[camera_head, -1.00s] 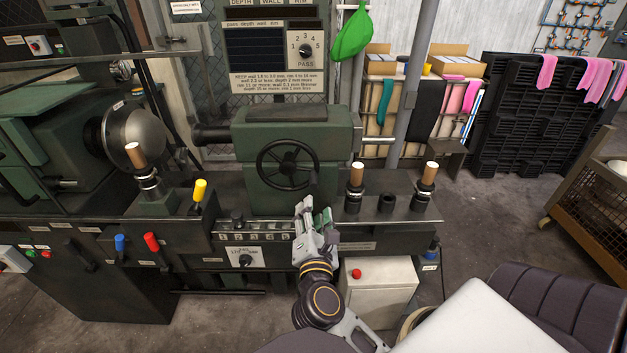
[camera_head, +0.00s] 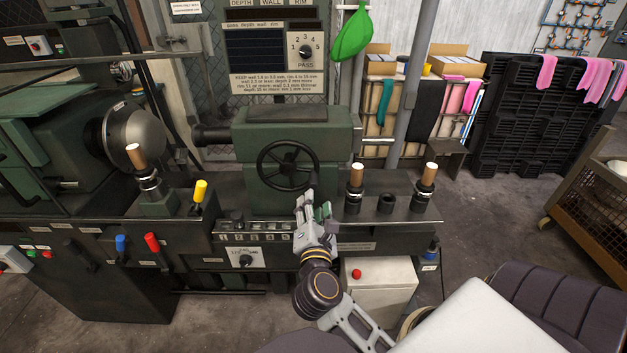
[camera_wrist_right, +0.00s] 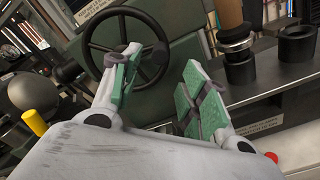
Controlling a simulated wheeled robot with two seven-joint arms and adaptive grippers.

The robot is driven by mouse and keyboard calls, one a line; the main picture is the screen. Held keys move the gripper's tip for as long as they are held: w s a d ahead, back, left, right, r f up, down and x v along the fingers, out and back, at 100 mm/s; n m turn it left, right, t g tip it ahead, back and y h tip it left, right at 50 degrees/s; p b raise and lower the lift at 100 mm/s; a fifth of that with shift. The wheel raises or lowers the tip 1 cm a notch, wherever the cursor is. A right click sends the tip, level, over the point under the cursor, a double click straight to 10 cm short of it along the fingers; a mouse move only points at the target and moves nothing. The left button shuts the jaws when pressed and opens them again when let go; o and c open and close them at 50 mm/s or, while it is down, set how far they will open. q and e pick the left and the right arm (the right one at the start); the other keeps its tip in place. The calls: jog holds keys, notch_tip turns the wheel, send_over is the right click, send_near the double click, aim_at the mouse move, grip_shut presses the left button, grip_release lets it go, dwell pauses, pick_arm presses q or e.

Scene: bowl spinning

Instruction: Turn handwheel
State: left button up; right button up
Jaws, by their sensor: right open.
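The black handwheel (camera_head: 288,166) has several spokes and is mounted on the front of a green machine housing (camera_head: 250,135). It also shows in the right wrist view (camera_wrist_right: 128,48), behind and beyond the left-hand finger. My right gripper (camera_head: 316,207) is open and empty, just below and to the right of the wheel's lower rim in the head view. In the right wrist view its green-padded fingers (camera_wrist_right: 158,88) stand apart with nothing between them. Whether a finger touches the rim I cannot tell. My left gripper is not in view.
Wooden-handled tools (camera_head: 355,174) stand in black holders to the right of the wheel. A pale box with a red button (camera_head: 357,273) is below. A metal cage cart (camera_head: 590,215) stands far right.

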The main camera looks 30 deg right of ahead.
aim_at(314, 180)
jog(key=shift+x, duration=1.25)
jog(key=shift+p+x, duration=0.3)
jog(key=shift+x, duration=3.35)
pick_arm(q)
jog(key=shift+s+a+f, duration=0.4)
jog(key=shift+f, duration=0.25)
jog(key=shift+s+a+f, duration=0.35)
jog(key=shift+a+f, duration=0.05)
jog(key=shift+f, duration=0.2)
pick_arm(e)
jog(key=shift+w+d, duration=0.25)
jog(key=shift+w, duration=0.25)
grip_shut()
